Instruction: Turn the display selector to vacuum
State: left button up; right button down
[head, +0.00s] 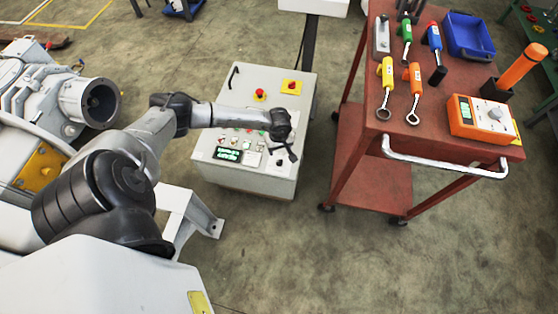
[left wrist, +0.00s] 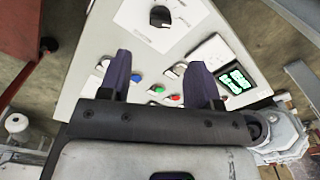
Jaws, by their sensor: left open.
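A pale control cabinet (head: 210,172) has a sloping panel with a lit green display (head: 228,154) and several small buttons and knobs. The display also shows in the left wrist view (left wrist: 228,80). A large black knob (left wrist: 160,16) sits on a white plate there, and a small selector knob (left wrist: 179,69) lies among the coloured buttons. Labels are too small to tell which knob is the display selector. My left gripper (head: 286,154) is open and empty above the panel's right side. In the left wrist view its fingers (left wrist: 160,60) frame the buttons. My right gripper is not in view.
The cabinet top carries a red button (head: 260,93) and a yellow plate with another red button (head: 291,87). A red cart (head: 440,120) with tools, a blue bin (head: 468,36) and an orange meter (head: 482,120) stands at the right. Floor between them is clear.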

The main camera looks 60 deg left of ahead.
aim_at(279, 162)
pick_arm(q)
notch_tip(279, 162, down, 7)
jog(key=shift+f+b, duration=0.15)
jog(key=shift+b, duration=1.1)
jog(key=shift+f+b, duration=0.3)
jog(key=shift+f, duration=0.5)
jog(key=c, duration=0.9)
